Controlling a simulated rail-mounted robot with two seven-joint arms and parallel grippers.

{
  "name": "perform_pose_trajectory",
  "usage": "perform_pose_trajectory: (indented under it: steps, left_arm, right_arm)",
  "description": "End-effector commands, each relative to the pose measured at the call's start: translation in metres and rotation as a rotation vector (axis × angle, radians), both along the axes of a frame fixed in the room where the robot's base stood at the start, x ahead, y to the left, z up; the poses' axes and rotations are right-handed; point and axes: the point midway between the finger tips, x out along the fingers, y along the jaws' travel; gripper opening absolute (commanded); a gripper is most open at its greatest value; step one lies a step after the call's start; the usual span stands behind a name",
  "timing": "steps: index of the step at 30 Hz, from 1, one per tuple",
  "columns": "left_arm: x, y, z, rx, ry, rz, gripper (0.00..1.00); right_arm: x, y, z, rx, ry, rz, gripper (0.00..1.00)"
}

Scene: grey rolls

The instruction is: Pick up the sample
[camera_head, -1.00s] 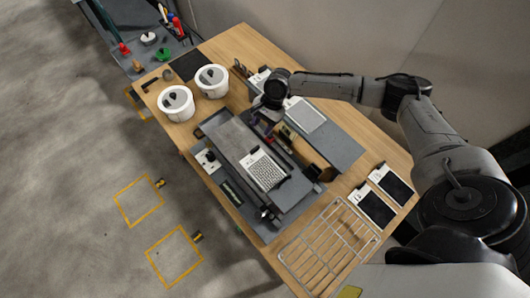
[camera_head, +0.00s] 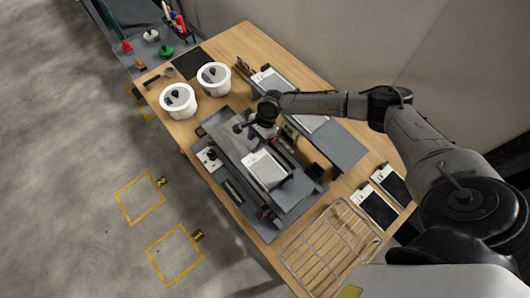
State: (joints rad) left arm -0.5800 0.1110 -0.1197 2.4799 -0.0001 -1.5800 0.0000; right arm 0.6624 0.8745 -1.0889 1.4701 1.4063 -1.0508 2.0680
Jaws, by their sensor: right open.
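No object is labelled as the sample. A pale rectangular plate (camera_head: 264,170) lies on the grey device (camera_head: 230,135) in the middle of the table and may be it. My right gripper (camera_head: 247,131) is open above the device's upper part, up and left of the plate and apart from it. Whether anything is between its fingers is too small to see. A similar pale plate (camera_head: 270,80) lies on the grey platform (camera_head: 340,145) behind, partly hidden by my right arm. My left gripper is out of view.
Two dark-and-white panels (camera_head: 378,210) (camera_head: 391,184) lie by the right edge. A side bench (camera_head: 133,62) holds small tools.

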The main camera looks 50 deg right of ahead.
Motion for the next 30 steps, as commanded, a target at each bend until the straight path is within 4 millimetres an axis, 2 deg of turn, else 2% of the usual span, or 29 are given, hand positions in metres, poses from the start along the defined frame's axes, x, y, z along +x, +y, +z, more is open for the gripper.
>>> perform_pose_trajectory:
  steps: [12,22,23,30]
  left_arm:
    - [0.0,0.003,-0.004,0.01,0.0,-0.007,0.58]
    - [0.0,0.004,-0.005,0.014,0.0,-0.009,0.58]
    - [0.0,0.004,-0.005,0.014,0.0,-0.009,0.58]
    - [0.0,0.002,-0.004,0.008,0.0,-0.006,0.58]
  right_arm:
    - [0.0,0.018,-0.043,0.0,0.001,-0.001,0.43]
    - [0.001,0.02,-0.047,0.0,0.0,-0.001,0.43]
    - [0.001,0.02,-0.047,0.0,0.0,-0.001,0.42]
    - [0.001,0.02,-0.047,0.0,0.0,-0.001,0.19]
